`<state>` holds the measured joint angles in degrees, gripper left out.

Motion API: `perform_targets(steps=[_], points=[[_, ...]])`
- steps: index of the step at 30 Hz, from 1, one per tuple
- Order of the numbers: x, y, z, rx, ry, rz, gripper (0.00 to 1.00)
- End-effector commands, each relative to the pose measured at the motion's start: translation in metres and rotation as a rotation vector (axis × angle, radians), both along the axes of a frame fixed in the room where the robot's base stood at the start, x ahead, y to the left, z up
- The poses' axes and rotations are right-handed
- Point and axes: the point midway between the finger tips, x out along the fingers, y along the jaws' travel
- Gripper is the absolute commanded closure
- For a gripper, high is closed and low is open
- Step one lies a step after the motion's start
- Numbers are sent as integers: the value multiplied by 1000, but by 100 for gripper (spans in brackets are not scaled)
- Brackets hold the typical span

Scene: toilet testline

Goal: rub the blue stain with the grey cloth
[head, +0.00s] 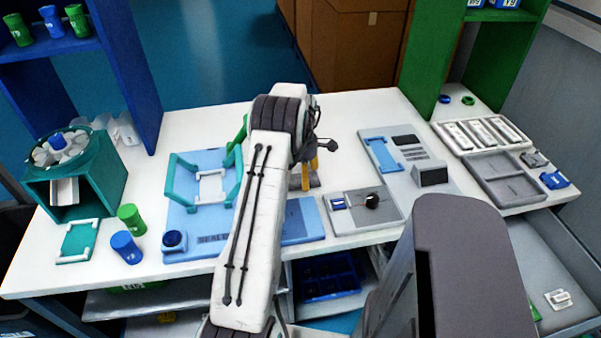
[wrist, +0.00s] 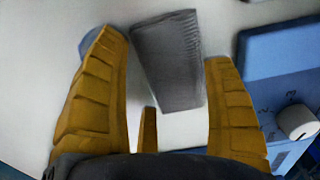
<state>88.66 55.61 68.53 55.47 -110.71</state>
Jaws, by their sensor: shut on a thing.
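The grey cloth (wrist: 168,65) is a ribbed grey block-like piece between the yellow fingers of my gripper (wrist: 166,48) in the wrist view. My gripper is shut on it, over the white tabletop. The blue stain (wrist: 90,43) shows as a blue patch at the upper left, just outside the left finger, which hides part of it. The stain lies beside the cloth, apart from it in the picture. In the head view my gripper (head: 306,172) points down at mid-table, partly behind my arm, and I cannot make out the stain there. Whether the cloth touches the table is unclear.
A blue panel (wrist: 285,60) with a white knob (wrist: 297,121) lies close right of my gripper. In the head view, a teal frame fixture (head: 205,165) stands left and a grey board with a black knob (head: 372,201) right. The table behind my gripper (head: 350,115) is clear.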

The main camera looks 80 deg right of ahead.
Motion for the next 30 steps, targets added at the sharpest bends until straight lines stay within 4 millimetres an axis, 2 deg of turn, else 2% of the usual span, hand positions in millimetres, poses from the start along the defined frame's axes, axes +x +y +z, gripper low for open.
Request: perform_targets(steps=[3,17,30], points=[[-4,11,-4,7,1,-2,56],[-11,28,0,6,0,-1,57],[-25,59,-4,14,0,-5,57]])
